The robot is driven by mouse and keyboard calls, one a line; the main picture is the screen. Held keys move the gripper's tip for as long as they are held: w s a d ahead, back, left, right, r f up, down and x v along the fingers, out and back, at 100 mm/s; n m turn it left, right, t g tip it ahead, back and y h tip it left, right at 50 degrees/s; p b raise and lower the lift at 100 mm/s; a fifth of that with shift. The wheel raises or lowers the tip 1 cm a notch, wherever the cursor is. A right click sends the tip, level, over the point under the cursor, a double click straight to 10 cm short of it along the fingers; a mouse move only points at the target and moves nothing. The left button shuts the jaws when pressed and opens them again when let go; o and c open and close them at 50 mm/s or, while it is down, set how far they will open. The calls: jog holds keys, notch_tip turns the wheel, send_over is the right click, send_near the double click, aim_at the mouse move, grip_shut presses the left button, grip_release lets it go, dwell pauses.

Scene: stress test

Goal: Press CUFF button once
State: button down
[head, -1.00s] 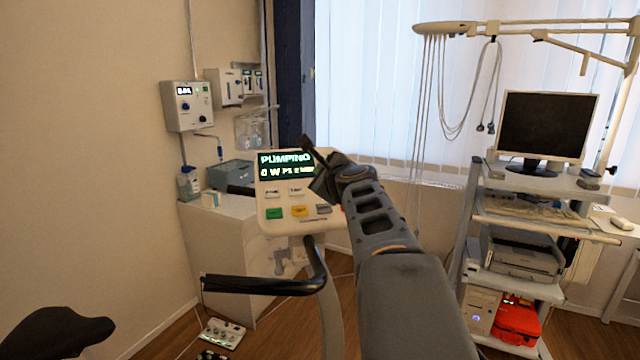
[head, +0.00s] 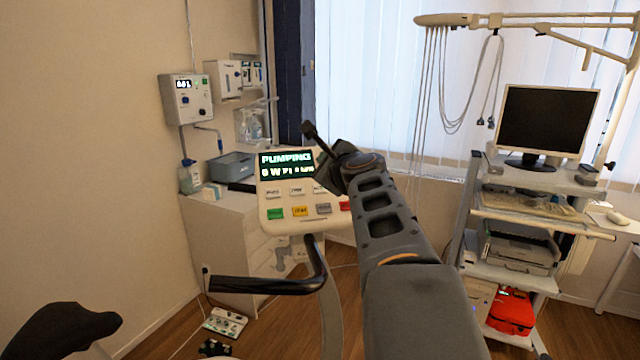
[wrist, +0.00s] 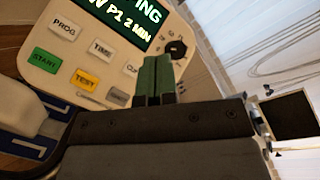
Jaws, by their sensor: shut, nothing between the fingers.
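The bike console (head: 268,225) stands upright at centre in the head view, its screen (head: 286,164) lit with "PUMPING" and a second line. In the wrist view, PROG (wrist: 65,28) and TIME (wrist: 101,47) show in the upper button row. A third white button (wrist: 137,68), its label seeming to start with "Cu", is partly hidden by my fingers. My gripper (wrist: 156,68) is shut and empty, its green fingertips over the panel beside that button and just below a black knob (wrist: 176,49). I cannot tell whether they touch the panel.
START (wrist: 45,59) and TEST (wrist: 85,79) sit in the row below, with a grey button (wrist: 117,97) beside them. A handlebar (head: 265,285) juts out below the console. A monitor cart (head: 515,276) stands at right, a cabinet (head: 225,240) behind at left.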

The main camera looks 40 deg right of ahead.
jog(key=shift+s+a+r+p, duration=0.25)
jog(key=shift+s+r+p, duration=0.3)
jog(key=shift+r, duration=0.2)
jog(key=shift+s+a+r+p, duration=0.2)
jog(key=shift+s+r+p, duration=0.35)
jog(key=shift+r, duration=0.15)
